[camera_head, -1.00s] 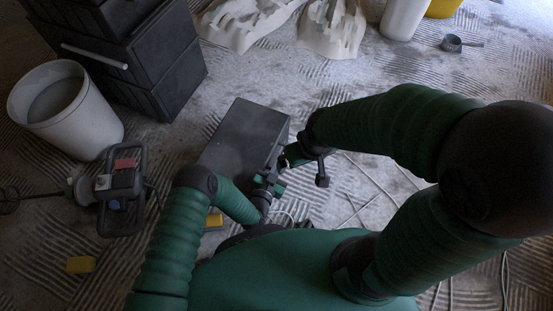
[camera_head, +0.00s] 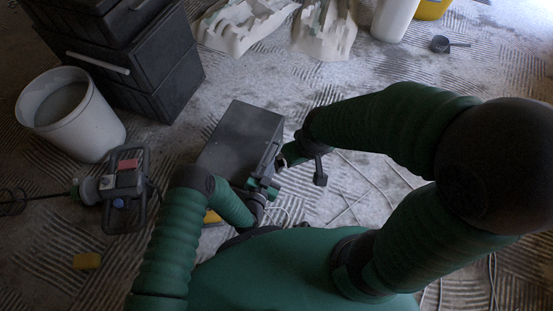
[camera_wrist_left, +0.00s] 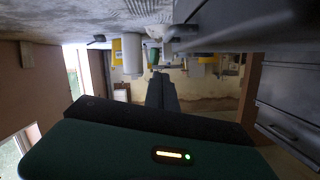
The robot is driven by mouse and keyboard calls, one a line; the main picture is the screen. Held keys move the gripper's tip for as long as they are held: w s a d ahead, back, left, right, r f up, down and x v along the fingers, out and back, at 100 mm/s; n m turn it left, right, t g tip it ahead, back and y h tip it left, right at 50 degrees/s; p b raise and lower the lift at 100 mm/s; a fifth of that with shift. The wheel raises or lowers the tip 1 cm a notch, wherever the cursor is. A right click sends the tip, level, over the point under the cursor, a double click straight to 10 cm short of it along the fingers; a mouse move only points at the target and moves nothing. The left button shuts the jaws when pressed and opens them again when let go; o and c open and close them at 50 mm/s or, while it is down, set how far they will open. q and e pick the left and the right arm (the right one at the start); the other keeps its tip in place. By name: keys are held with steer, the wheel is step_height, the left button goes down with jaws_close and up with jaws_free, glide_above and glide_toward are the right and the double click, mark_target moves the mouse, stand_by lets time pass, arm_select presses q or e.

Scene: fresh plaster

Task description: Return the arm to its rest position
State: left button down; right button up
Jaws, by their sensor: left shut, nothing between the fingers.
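My left arm comes in from the left and folds down over my green body. Its gripper (camera_head: 268,172) is low in front of me, beside the dark grey box on the floor. In the left wrist view the gripper fingers (camera_wrist_left: 162,90) are together with nothing between them. My right arm reaches in from the right. Its gripper (camera_head: 286,158) is close to the left one, near the box's right edge, and its fingers are too small and dark to read. I cannot tell whether the two grippers touch.
The dark grey box (camera_head: 236,132) stands right in front. A white bucket (camera_head: 85,125), a mixer (camera_head: 125,185), and stacked black cases (camera_head: 150,65) are at left. A yellow sponge (camera_head: 87,261) lies lower left. Plaster bags (camera_head: 235,25) and a scoop (camera_head: 441,44) lie farther off. Cables cross the floor at right.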

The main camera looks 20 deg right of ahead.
arm_select(q)
steer(key=p+v, duration=0.2)
steer(key=v, duration=0.3)
steer(key=w+a+r+n+g+y, duration=0.1)
steer(key=w+a+r+g+y, duration=0.15)
steer(key=w+a+r, duration=0.45)
steer(key=w+a+r+n+g+y, duration=0.2)
steer(key=a+r+n+y, duration=0.25)
steer(key=a+r, duration=0.6)
steer(key=s+a+r+n+g+y, duration=0.25)
steer(key=s+a+r, duration=0.25)
steer(key=s+a, duration=0.35)
steer(key=s+a+r+n+g+y, duration=0.1)
steer(key=s+a+r+n+g, duration=0.15)
steer(key=s+a+r, duration=0.4)
step_height(320, 180, up, 34)
steer(key=s+p, duration=0.2)
steer(key=p, duration=3.3)
steer(key=shift+a+f+n+t+p, duration=0.2)
steer(key=shift+n+t+p, duration=0.15)
steer(key=shift+p, duration=0.05)
